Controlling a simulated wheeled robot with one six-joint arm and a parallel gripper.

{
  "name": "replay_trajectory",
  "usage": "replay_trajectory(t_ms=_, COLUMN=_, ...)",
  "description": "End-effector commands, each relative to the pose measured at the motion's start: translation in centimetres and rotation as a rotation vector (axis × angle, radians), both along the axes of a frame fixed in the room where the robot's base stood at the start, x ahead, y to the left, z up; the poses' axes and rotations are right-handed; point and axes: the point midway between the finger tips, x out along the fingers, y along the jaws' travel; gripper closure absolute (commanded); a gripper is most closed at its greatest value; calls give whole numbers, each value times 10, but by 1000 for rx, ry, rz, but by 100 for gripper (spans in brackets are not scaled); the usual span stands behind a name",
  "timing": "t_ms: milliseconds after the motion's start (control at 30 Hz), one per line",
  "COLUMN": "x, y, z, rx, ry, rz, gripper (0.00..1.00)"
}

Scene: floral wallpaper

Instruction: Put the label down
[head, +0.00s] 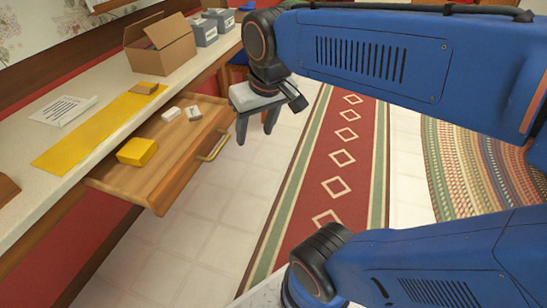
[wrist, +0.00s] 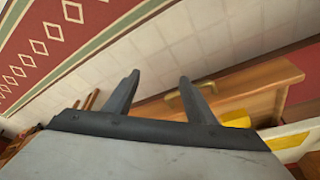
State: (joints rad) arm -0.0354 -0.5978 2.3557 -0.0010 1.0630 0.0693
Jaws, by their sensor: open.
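My gripper (head: 256,130) is open and empty above the floor, just right of the open drawer. Its two fingers also show in the wrist view (wrist: 160,78), spread apart with nothing between them. A white sheet with printed lines (head: 64,110) lies on the counter; it may be the label, but I cannot tell. In the wooden drawer (head: 170,182) lie a small white block (head: 171,114), a small white piece with a dark mark (head: 194,113) and a yellow block (head: 137,152). Nothing touches the fingers.
A yellow strip (head: 84,137) lies along the counter (head: 18,198), with a small brown piece (head: 145,88) at its far end. An open cardboard box (head: 165,52) and grey boxes (head: 203,32) stand behind. The drawer handle (head: 213,146) faces my gripper.

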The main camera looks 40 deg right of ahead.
Motion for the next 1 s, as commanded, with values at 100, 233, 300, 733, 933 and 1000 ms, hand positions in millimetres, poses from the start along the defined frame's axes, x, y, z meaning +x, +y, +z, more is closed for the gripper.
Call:
replay_trajectory(t_ms=100, x=-29, y=-5, z=-21, rx=-9, ry=-42, rz=12, gripper=50)
replay_trajectory(t_ms=233, x=-50, y=-8, z=-39, rx=-17, ry=-74, rz=25, gripper=50)
replay_trajectory(t_ms=300, x=-56, y=-9, z=-46, rx=-21, ry=-84, rz=28, gripper=50)
replay_trajectory(t_ms=733, x=-62, y=-9, z=-52, rx=-24, ry=-94, rz=32, gripper=50)
replay_trajectory(t_ms=933, x=-61, y=-9, z=-52, rx=-24, ry=-94, rz=32, gripper=50)
replay_trajectory(t_ms=1000, x=-61, y=-9, z=-52, rx=-24, ry=-94, rz=32, gripper=50)
